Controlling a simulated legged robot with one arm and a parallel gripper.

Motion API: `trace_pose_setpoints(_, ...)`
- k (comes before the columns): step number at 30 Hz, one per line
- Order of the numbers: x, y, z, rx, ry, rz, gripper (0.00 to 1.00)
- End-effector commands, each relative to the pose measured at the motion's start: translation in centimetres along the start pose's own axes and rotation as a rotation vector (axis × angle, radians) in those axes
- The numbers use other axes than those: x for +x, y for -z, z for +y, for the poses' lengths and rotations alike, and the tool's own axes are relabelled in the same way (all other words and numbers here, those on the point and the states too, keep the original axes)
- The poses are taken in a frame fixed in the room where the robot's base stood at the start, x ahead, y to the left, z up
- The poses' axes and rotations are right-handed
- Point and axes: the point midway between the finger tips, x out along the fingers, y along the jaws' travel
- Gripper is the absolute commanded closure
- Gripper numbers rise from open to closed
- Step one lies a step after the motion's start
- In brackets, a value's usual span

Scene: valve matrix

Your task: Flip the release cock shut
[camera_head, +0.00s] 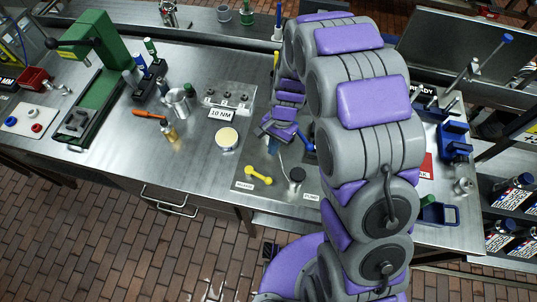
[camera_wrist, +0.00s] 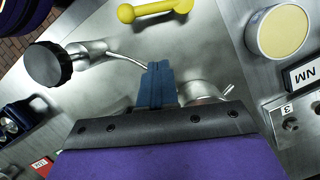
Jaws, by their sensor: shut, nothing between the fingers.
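A silver round fitting with a thin pin (camera_wrist: 203,92) is partly hidden behind my gripper (camera_wrist: 157,68). The gripper's bluish fingers are shut and empty, above the panel between knob and fitting. I cannot tell which fitting is the release cock.
A "10 NM" block (camera_head: 221,113) and a cream disc (camera_head: 227,138) lie left of my gripper. A green press (camera_head: 95,70) stands farther left. Blue parts (camera_head: 455,138) stand at right. The bench front left of the yellow bar is clear.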

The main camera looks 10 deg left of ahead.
Motion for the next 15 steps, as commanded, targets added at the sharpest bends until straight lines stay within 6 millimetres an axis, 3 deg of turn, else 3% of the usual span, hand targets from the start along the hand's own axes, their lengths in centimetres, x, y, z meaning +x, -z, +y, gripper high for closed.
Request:
trace_pose_setpoints(6,-4.3,0.2,-0.1,-0.001,0.002,0.001,1.00)
trace_pose_setpoints(15,-6.2,0.0,-0.2,0.001,-0.001,-0.001,1.00)
